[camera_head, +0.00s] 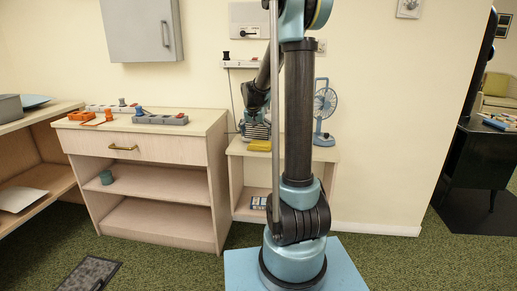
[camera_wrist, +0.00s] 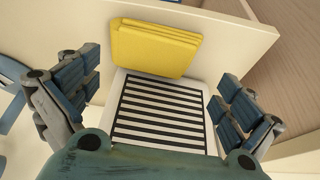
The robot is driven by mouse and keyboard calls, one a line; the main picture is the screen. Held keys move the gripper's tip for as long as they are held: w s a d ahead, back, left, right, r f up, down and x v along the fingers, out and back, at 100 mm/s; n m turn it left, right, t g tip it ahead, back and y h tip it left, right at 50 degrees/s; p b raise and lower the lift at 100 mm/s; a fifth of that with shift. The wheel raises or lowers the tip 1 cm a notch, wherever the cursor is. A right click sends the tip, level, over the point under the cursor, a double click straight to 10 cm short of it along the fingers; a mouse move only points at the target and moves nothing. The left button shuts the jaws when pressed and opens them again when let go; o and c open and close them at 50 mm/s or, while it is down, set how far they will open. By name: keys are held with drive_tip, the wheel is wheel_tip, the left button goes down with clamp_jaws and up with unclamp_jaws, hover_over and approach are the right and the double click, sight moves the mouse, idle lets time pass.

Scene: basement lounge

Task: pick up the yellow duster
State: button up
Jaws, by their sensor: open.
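The yellow duster (camera_wrist: 155,48) is a folded cloth at the top middle of the wrist view, beside a white panel with black stripes (camera_wrist: 165,112). In the head view the duster (camera_head: 259,145) lies near the front edge of the low shelf unit's top, partly behind my arm. My gripper (camera_wrist: 158,85) is open and empty. Its two blue-padded fingers stand apart at left and right, over the striped panel, with the duster beyond the fingertips. In the head view my gripper (camera_head: 254,122) is above and behind the duster, small and partly hidden.
A blue desk fan (camera_head: 325,108) stands on the same low shelf unit (camera_head: 236,178), to the right. A wooden drawer cabinet (camera_head: 150,180) stands to the left, with power strips and orange items on top. A wall is close behind.

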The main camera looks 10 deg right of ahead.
sight(258, 143)
drive_tip(key=shift+x, duration=3.15)
drive_tip(key=shift+s, duration=0.15)
drive_tip(key=c, duration=0.8)
